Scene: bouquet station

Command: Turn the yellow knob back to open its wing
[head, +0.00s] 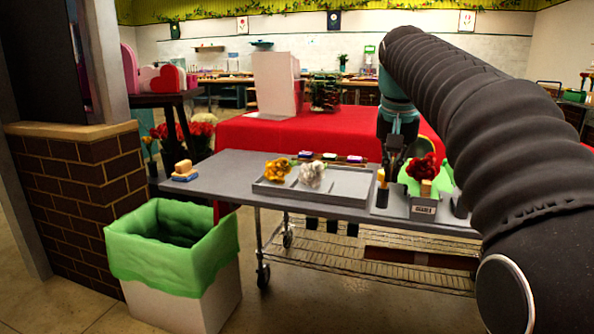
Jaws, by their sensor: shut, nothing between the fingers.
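A small yellow piece (381,176) tops a dark post at the right part of the grey table; it may be the yellow knob, but it is too small to be sure. A tan-yellow block (426,188) stands beside it, in front of red flowers. My gripper (391,164) points down just above and beside the dark post; it is shut and holds nothing. I cannot tell whether it touches the yellow piece. A green shape (440,177) behind the red flowers may be part of a wing; my arm hides much of that area.
A grey tray (345,189) holds yellow flowers (277,168) and white flowers (312,176). A tan block on a blue base (184,171) sits at the table's left end. A green-lined bin (165,262) stands at the front left. A red-covered table (300,134) is behind.

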